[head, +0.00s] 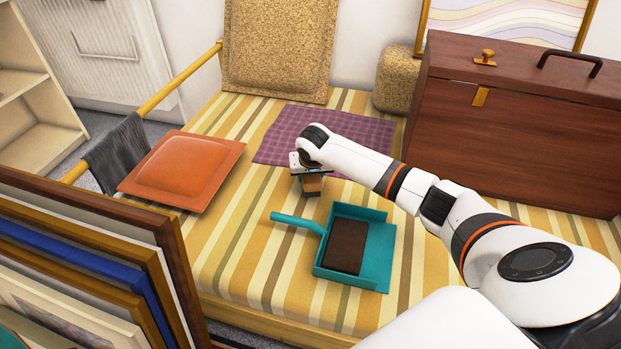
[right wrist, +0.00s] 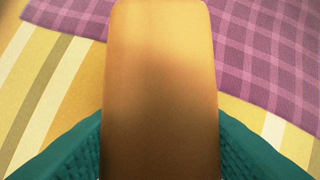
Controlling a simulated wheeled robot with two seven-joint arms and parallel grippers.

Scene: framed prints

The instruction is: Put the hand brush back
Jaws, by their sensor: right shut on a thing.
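My right gripper (head: 310,174) is shut on the hand brush (head: 312,187), a tan wooden piece, above the striped cover of the daybed. In the right wrist view the brush (right wrist: 160,80) fills the middle, between the two teal finger pads. Its lower end is out of that view, and I cannot tell whether it touches the cover. A teal dustpan (head: 379,262) with its handle to the left lies in front of the gripper. A flat dark brown block or pad (head: 347,247) lies in it. My left gripper is out of view.
A purple checked cloth (head: 275,140) lies behind the gripper. An orange cushion (head: 182,170) is at the left, and a large brown wooden chest (head: 520,130) stands at the right. Framed prints (head: 90,240) stand at front left. Striped cover is bare left of the dustpan.

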